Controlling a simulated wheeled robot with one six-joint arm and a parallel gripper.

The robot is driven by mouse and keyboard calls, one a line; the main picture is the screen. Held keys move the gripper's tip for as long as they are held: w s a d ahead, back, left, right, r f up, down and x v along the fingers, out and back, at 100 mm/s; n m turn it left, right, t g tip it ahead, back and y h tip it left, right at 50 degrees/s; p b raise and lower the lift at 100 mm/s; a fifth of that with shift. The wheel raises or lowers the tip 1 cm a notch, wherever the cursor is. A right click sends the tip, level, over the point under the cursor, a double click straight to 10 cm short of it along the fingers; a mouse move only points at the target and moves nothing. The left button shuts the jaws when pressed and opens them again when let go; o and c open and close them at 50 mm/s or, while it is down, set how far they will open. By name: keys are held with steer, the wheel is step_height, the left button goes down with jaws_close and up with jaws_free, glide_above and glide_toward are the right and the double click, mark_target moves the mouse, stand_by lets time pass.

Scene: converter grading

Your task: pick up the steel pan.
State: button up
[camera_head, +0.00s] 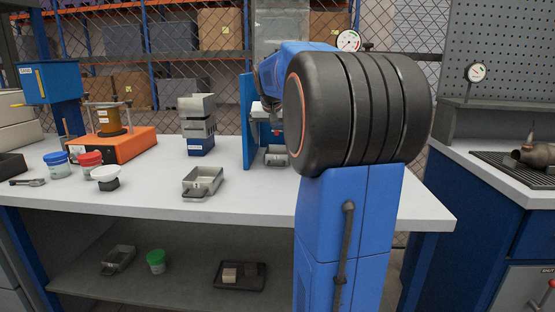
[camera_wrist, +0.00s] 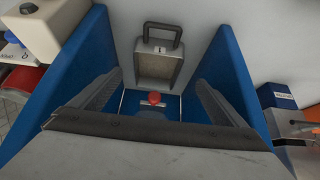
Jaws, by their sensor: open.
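A small steel pan (camera_wrist: 158,62) with a dark loop handle and a label shows in the wrist view, standing between two blue side walls (camera_wrist: 235,75). It looks like the pan (camera_head: 277,155) at the front of the blue-walled stand in the head view, partly hidden by my arm. A second steel pan (camera_head: 202,182) lies on the bench to the left, and a third (camera_head: 118,259) is on the lower shelf. My gripper (camera_wrist: 158,80) is open, its fingers spread above and on either side of the pan; nothing is between them. The head view does not show its fingertips clearly.
A red button (camera_wrist: 154,98) sits below the pan in the wrist view. The bench (camera_head: 245,208) is bare at its front.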

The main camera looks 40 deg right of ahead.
mark_target(277, 157)
steer(key=shift+s+x, duration=0.15)
steer(key=shift+x, duration=1.55)
steer(key=shift+s+x, duration=0.15)
steer(key=shift+x, duration=1.55)
steer(key=shift+d, duration=0.15)
steer(key=c, duration=1.3)
steer(key=shift+c, duration=0.2)
